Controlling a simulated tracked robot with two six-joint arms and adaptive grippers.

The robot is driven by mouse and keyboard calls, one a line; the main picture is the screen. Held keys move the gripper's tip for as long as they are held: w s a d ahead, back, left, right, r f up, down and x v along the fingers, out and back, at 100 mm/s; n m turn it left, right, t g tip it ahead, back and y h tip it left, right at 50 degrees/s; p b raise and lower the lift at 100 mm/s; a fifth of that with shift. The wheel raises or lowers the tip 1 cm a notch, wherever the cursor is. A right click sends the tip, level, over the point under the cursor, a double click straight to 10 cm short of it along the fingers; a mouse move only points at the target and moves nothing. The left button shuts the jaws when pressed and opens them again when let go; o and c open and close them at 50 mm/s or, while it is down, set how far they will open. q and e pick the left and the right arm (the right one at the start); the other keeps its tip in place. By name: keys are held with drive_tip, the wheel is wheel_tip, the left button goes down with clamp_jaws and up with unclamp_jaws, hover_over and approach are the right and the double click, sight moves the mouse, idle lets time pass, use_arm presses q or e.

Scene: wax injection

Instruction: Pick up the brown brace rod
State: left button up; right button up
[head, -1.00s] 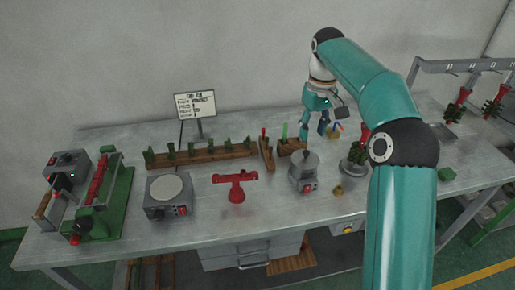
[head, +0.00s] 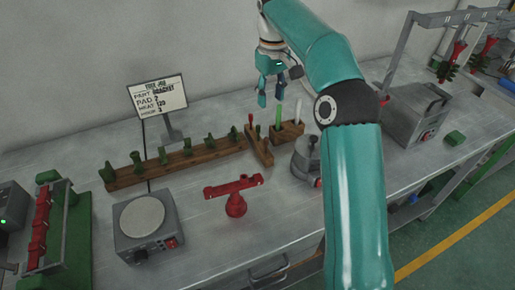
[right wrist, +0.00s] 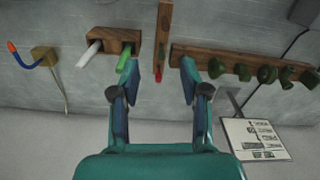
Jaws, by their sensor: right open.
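I cannot make out a brown brace rod for certain. A green rod (head: 279,116) and a white rod (head: 298,110) stand in a small wooden block (head: 287,133). A red-tipped piece (head: 251,122) stands at a narrow wooden block (head: 259,148) beside it. My right gripper (head: 271,98) is open and empty, above and behind these blocks. In the right wrist view, the open fingers (right wrist: 158,88) point at the wooden blocks, with the green rod (right wrist: 127,62) near the left fingertip and the red tip (right wrist: 158,76) between them. My left gripper is out of view.
A long wooden rack (head: 175,162) with several green pieces lies left of the blocks. A red stand (head: 235,195), a round-topped hot plate (head: 145,225) and a grey pot (head: 305,157) stand in front. A sign (head: 157,95) stands behind the rack.

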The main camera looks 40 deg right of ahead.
drive_tip(key=b, duration=0.2)
approach(266, 138)
drive_tip(key=f, duration=0.5)
drive_tip(key=shift+w+d+f, duration=0.1)
drive_tip(key=shift+d+f, duration=0.15)
drive_tip(key=shift+d, duration=0.15)
drive_tip(key=shift+a+f, duration=0.2)
drive_tip(key=shift+f, duration=1.35)
drive_tip(key=shift+a+f, duration=0.15)
drive_tip(key=shift+f, duration=1.4)
clamp_jaws()
